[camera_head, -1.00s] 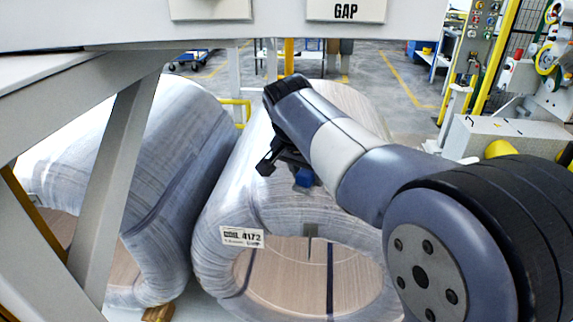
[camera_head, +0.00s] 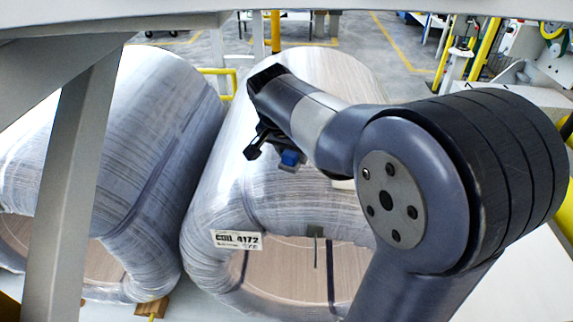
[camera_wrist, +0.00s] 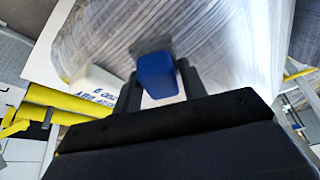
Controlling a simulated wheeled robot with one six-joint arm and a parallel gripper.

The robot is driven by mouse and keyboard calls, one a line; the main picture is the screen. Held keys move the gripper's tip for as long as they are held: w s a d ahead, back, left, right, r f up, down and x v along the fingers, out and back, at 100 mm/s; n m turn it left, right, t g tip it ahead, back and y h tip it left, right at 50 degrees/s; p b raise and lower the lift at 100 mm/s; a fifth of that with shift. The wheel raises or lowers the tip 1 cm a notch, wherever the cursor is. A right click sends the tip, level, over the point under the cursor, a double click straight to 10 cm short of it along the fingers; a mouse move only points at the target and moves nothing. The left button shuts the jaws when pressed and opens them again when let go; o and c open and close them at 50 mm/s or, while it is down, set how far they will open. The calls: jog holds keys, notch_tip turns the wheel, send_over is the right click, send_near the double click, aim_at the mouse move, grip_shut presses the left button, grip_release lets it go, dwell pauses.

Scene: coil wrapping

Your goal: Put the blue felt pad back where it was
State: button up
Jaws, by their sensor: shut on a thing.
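My gripper (camera_head: 274,150) is shut on the blue felt pad (camera_head: 290,158), in front of the upper side of the wrapped coil in the middle of the head view. In the wrist view the blue pad (camera_wrist: 156,75) sits between the two dark fingers of my gripper (camera_wrist: 160,82). The wrapped coil (camera_head: 225,185) carries a white label (camera_head: 237,240) reading 4172. I cannot tell whether the pad touches the coil. Part of the coil is hidden behind my arm.
A second wrapped coil (camera_head: 150,130) lies to the left. A grey slanted post (camera_head: 70,190) and beam stand in front of it. Yellow rails (camera_head: 220,72) are behind. In the wrist view a white lettered block (camera_wrist: 100,90) lies beside the coil.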

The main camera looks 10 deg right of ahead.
aim_at(292, 165)
jog(key=shift+f, duration=1.75)
jog(key=shift+f+b, duration=0.3)
jog(key=shift+b, duration=0.1)
jog(key=o, duration=0.9)
jog(key=shift+r, duration=0.1)
jog(key=shift+o, duration=0.2)
jog(key=shift+a+r+p, duration=0.1)
jog(key=shift+r+p, duration=0.2)
jog(key=shift+r, duration=0.25)
jog(key=p+v, duration=0.1)
jog(key=v, duration=1)
jog(key=shift+r, duration=0.15)
jog(key=shift+o, duration=0.2)
